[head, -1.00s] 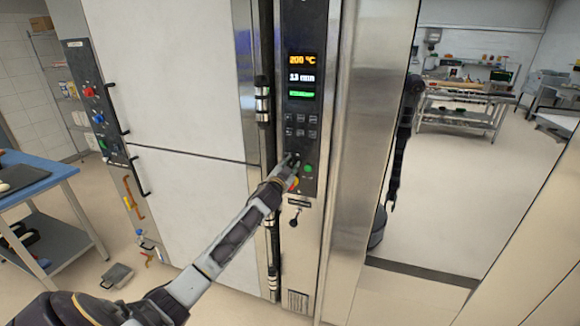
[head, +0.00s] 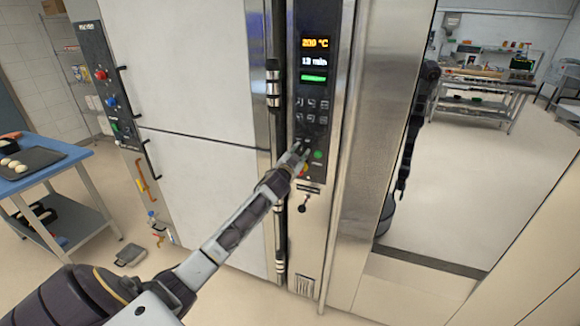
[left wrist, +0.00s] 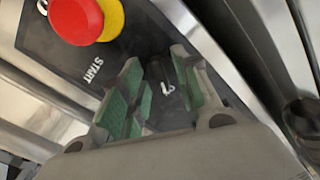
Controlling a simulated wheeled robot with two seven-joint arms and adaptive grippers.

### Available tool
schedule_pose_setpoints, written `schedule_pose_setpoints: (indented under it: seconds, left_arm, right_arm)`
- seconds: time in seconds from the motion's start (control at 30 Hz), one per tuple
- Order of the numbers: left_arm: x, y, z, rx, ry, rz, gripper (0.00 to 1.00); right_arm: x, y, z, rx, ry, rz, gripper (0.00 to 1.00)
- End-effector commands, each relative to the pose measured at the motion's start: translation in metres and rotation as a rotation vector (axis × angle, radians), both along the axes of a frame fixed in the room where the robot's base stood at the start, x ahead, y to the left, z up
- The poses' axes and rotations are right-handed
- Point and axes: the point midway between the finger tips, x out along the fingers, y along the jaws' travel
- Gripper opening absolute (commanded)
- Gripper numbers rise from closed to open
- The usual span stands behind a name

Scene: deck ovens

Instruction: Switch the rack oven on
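The rack oven's dark control panel (head: 313,85) stands upright in the head view. Its lit display (head: 315,60) shows about 200 °C, a minutes line and a green bar. Below are several small buttons and a green button (head: 318,154). My left gripper (head: 301,147) is at the lower panel, left of the green button. My right gripper cannot be made out.
A blue table (head: 60,172) with a dough tray stands at the left. The floor at the right is open.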

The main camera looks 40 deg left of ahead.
Motion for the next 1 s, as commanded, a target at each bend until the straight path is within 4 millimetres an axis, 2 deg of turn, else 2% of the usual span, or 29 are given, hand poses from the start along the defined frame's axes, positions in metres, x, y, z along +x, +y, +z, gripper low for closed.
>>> schedule_pose_setpoints:
  seconds: [1.0]
  left_arm:
    - [-0.08,-0.019,-0.001,0.001,0.002,0.0,0.31]
  right_arm:
    - [0.001,0.0,0.0,0.0,-0.001,0.0,0.4]
